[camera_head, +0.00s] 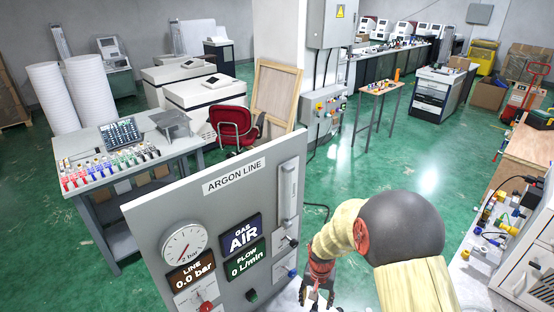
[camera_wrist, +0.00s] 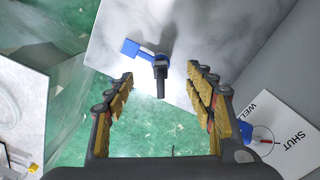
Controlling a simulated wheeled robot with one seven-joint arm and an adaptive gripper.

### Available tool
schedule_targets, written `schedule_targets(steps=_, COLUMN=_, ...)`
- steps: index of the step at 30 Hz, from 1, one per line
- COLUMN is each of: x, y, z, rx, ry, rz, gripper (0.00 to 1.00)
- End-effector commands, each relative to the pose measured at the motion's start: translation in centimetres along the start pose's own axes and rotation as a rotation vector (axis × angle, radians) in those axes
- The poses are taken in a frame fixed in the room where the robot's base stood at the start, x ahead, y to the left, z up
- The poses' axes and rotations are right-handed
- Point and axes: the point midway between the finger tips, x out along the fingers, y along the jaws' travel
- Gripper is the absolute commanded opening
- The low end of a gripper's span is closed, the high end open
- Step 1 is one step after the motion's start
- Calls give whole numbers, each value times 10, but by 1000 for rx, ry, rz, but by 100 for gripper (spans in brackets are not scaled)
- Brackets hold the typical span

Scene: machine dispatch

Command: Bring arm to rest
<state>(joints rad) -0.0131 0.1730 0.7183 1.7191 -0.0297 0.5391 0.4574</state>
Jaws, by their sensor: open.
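My gripper (camera_head: 318,292) hangs low beside the right edge of the grey ARGON LINE panel (camera_head: 150,225). In the wrist view my gripper (camera_wrist: 160,76) has its two yellow-padded fingers wide apart with nothing held between them. A blue lever with a dark stem (camera_wrist: 160,72) shows beyond and between the fingertips, against a pale grey surface. I cannot tell from this view how far it is from them. The arm is bent and reaches down in front of my body.
The panel carries a dial gauge (camera_head: 184,246) and displays reading 0.0 bar, AIR and 0 L/min. A SHUT label (camera_wrist: 287,132) is right of my gripper. A cluttered bench (camera_head: 478,262) stands right. Left is a table (camera_head: 85,178) of coloured fittings. Green floor (camera_head: 400,160) is open behind.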

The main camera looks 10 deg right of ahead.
Motion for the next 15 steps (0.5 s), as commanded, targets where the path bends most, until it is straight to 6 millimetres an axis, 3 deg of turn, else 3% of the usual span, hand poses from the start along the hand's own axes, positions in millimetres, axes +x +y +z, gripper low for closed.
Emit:
schedule_targets(steps=3, x=0, y=3, z=6, rx=-50, ry=-22, rz=10, gripper=54)
schedule_targets(steps=7, x=3, y=18, z=40, rx=-127, ry=-104, rz=40, gripper=54)
schedule_targets(steps=9, x=-16, y=26, z=58, rx=-178, ry=-130, rz=45, gripper=54)
schedule_targets(steps=15, x=-64, y=39, z=85, rx=-275, ry=-119, rz=31, gripper=54)
